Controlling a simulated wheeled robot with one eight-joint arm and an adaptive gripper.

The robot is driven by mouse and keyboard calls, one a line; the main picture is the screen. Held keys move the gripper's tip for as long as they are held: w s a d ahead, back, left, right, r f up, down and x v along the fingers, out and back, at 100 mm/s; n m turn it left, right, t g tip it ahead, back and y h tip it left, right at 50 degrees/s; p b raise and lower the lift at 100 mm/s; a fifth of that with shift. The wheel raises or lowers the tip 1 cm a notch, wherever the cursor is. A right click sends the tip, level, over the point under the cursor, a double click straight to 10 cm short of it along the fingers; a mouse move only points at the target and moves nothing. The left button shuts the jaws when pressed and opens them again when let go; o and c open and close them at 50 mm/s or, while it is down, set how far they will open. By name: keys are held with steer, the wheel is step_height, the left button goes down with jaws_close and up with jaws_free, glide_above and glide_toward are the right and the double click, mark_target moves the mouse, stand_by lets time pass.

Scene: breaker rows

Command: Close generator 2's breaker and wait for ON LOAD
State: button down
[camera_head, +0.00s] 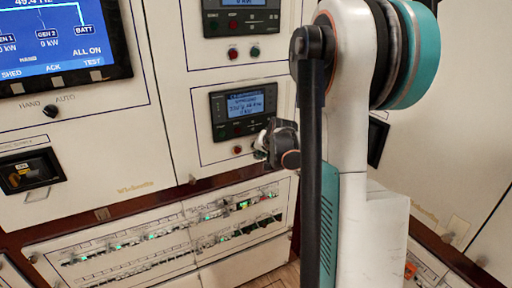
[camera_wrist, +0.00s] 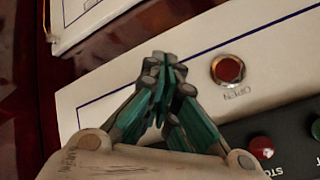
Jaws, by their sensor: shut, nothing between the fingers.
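My gripper (camera_head: 274,146) is shut and empty, in front of the lower right part of the lower generator controller panel. In the wrist view its teal fingers (camera_wrist: 163,68) meet just left of a red button (camera_wrist: 227,69) labelled OPEN, upside down. That red button also shows below the lower controller (camera_head: 244,108) in the head view. The CLOSE button is not visible; the gripper covers the spot beside OPEN. I cannot tell whether the fingertips touch the panel. The lower controller's screen is lit, but its text is too blurred to read surely.
An upper controller (camera_head: 241,14) has a red button (camera_head: 233,54) and green button (camera_head: 255,51) below it. The blue display (camera_head: 62,38) shows GEN 2 at 0 kW. Below is a breaker row panel (camera_head: 160,240). The wrist view shows a red STOP button (camera_wrist: 262,147) and green button (camera_wrist: 316,129) nearby.

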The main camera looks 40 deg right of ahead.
steer(key=s, duration=0.2)
steer(key=s+a, duration=0.1)
steer(key=s, duration=0.1)
steer(key=shift+s+a, duration=0.1)
steer(key=shift+s, duration=0.25)
stand_by(0.7)
